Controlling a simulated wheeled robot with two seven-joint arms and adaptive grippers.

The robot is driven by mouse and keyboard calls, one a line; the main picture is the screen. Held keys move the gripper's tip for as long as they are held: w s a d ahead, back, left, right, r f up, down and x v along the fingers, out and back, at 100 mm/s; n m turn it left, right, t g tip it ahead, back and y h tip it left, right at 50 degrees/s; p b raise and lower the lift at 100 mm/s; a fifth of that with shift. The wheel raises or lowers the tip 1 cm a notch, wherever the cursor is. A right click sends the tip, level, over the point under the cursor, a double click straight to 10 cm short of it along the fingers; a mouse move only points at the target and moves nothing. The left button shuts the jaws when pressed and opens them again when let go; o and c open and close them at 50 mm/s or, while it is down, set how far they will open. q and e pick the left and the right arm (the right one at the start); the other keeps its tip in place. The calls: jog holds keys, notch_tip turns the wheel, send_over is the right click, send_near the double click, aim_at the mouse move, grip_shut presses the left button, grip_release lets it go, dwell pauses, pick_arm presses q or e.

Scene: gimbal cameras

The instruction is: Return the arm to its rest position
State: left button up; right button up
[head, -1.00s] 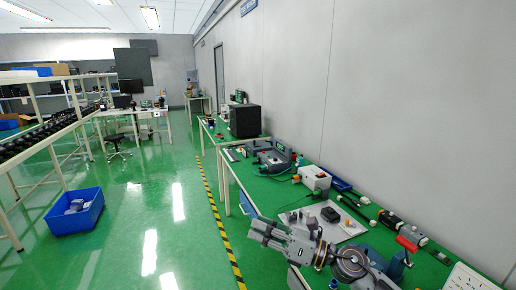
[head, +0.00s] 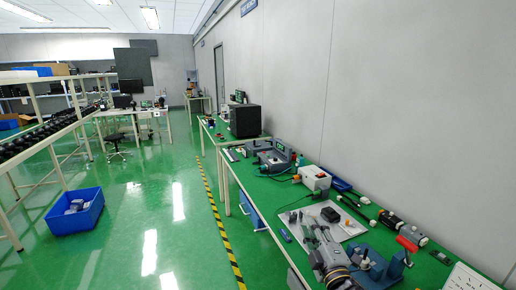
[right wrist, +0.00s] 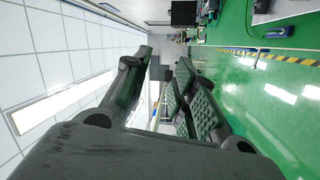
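My right gripper (head: 314,230) is dark grey and shows low in the head view, over the near part of the green workbench (head: 263,203). It points away from me along the bench and overlaps the white tray from this viewpoint. In the right wrist view the two fingers of the right gripper (right wrist: 163,82) stand apart, with only the room between them. It holds nothing. My left arm and gripper are out of view.
A white tray (head: 349,229) with a small black box (head: 330,214) lies beside the gripper. A white-and-grey device (head: 315,178) sits farther back.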

jog(key=s+d+f+m+g+h, duration=0.25)
jog(key=s+f+m+g, duration=0.2)
jog(key=f, duration=0.35)
jog(key=s+d+f+m+g+h, duration=0.25)
jog(key=s+d+f+m, duration=0.2)
jog(key=f, duration=0.25)
jog(key=s+f+m+g+y, duration=0.1)
jog(key=s+f+m+g, duration=0.3)
jog(key=s, duration=0.4)
jog(key=s+f+m+g+y, duration=0.1)
jog(key=s+f+g, duration=0.3)
jog(key=s+f, duration=0.3)
jog(key=s+f+g, duration=0.1)
jog(key=s+f, duration=0.1)
jog(key=f, duration=1.4)
jog(key=s+f+g, duration=0.1)
jog(key=s+f, duration=0.1)
jog(key=f, duration=1.4)
jog(key=s+d+f, duration=0.3)
jog(key=s+f, duration=0.7)
jog(key=s+d+f, duration=0.2)
jog(key=s+f, duration=0.7)
jog(key=s, duration=0.2)
jog(key=shift+s+d+f+g, duration=0.15)
jog(key=shift+d+f+g, duration=0.2)
jog(key=shift+d+g, duration=0.05)
